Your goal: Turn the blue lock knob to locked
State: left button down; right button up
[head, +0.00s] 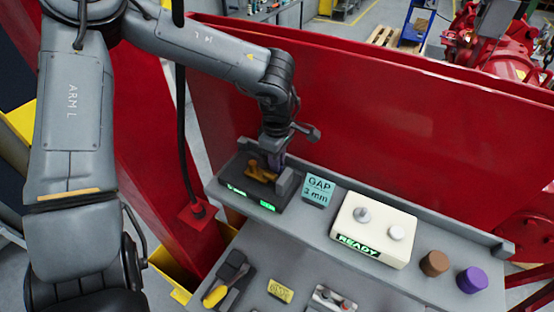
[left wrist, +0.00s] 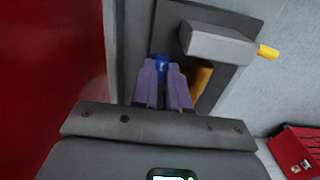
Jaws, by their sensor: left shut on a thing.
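The blue lock knob (left wrist: 161,67) shows in the left wrist view at the tips of my left gripper's purple fingers (left wrist: 164,82). The fingers are shut on it and hide part of it. The knob sits on a dark device (left wrist: 250,22) with a grey block (left wrist: 218,44) and a yellow-orange part beside the fingers. In the head view my left gripper (head: 275,158) points down over this dark device (head: 234,187), which has green lit displays on its front. The knob is hidden there. Which way the knob is turned cannot be told. My right gripper is not in view.
A teal card (head: 318,189) reading "GAP 2 mm" and a white box (head: 374,228) reading "READY" stand right of the device. A brown cylinder (head: 434,263) and a purple cylinder (head: 472,280) stand farther right. A red wall (head: 370,130) rises close behind the grey bench.

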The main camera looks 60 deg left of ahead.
pick_arm(q)
jog(key=shift+d+r, duration=0.1)
jog(key=c, duration=1.4)
grip_release()
notch_tip(320, 180, up, 11)
jog(key=shift+f+b, duration=0.15)
jog(key=shift+b, duration=0.6)
